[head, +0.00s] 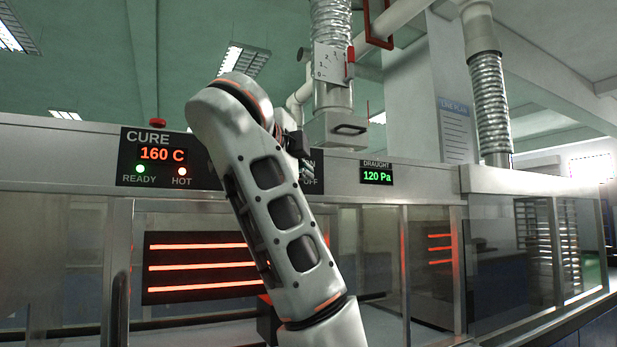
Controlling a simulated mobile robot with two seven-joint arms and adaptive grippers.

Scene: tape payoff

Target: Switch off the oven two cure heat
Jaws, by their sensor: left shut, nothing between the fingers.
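The CURE panel (127,168) is on the upper front of the oven and reads 160 C. Red heater bars (190,267) glow behind the glass. My left arm rises across the middle of the head view. My left gripper (298,150) is shut and empty at its far side, in front of the panel strip. A black label plate (316,184) ending in "OFF" shows just right of the arm. Any switch by it is hidden by my arm and gripper. My right gripper is out of view.
A DRAUGHT display (377,176) reads 120 Pa to the right. A duct with a numbered plate (328,63) and red handle (350,62) comes down behind the gripper. A second glass-fronted section (510,250) extends right. A red beacon (157,123) sits on the top edge.

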